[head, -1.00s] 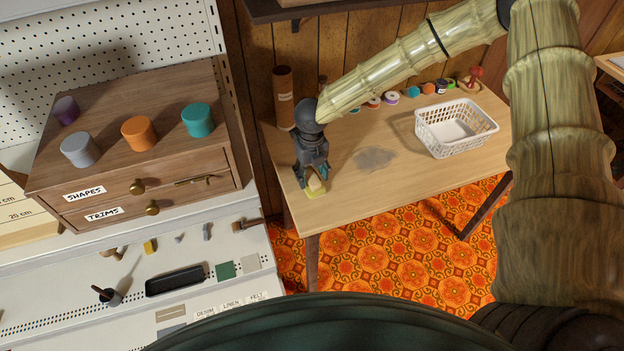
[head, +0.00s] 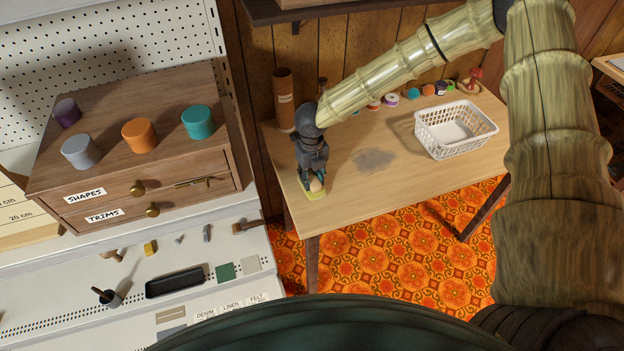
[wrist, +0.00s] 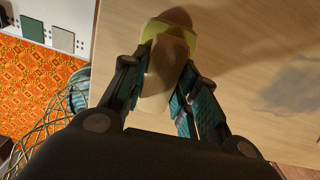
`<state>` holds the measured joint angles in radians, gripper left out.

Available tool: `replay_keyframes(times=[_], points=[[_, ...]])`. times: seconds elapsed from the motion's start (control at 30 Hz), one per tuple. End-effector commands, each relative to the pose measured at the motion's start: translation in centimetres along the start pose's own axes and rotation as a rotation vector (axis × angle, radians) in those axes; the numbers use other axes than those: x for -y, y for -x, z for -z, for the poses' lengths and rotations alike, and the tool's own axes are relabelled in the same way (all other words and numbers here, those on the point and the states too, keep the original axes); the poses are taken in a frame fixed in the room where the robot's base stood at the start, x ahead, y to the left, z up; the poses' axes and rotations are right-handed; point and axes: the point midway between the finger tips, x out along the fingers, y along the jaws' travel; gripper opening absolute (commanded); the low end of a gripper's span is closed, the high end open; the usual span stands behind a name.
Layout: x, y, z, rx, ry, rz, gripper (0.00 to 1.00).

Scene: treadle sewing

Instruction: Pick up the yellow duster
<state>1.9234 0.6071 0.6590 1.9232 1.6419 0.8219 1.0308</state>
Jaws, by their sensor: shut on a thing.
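The yellow duster (head: 311,194) is at the left front edge of the wooden table, with a yellow base and a pale wooden handle. My gripper (head: 315,178) points down over it and is shut on its handle. In the wrist view, the duster's yellow base (wrist: 171,29) shows beyond the fingertips. The pale handle (wrist: 166,62) lies between the two fingers of my gripper (wrist: 163,82). The base appears to be at the tabletop; I cannot tell whether it touches. Part of the handle is hidden by the fingers.
A grey dusty patch (head: 374,160) marks the table (head: 400,190) to the right. A white basket (head: 486,132) stands further right. A brown cylinder (head: 284,100) stands behind my gripper, and several spools line the back. A wooden drawer cabinet (head: 200,165) is close at the left.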

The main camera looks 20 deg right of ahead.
Motion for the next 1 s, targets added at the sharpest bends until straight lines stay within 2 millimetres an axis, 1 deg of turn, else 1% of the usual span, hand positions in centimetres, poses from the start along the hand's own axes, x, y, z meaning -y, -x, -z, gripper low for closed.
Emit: replay_keyframes(times=[0.17, 0.4, 0.47, 0.67, 0.8, 0.9, 1.0], points=[[0.0, 0.9, -0.1, 0.001, 0.0, 0.0, 0.06], [0.0, 3.5, -0.1, 0.003, -0.001, 0.0, 0.06], [-0.6, 3.3, 1.3, 0.0, 0.004, 0.0, 0.06], [-2.2, 3.7, 5.4, 0.0, 0.004, 0.0, 0.06], [-3.5, 4.0, 8.4, 0.001, 0.004, 0.0, 0.06], [-4.3, 4.2, 10.5, 0.0, 0.004, -0.001, 0.06], [-4.9, 4.5, 12.0, 0.001, 0.003, 0.0, 0.06]])
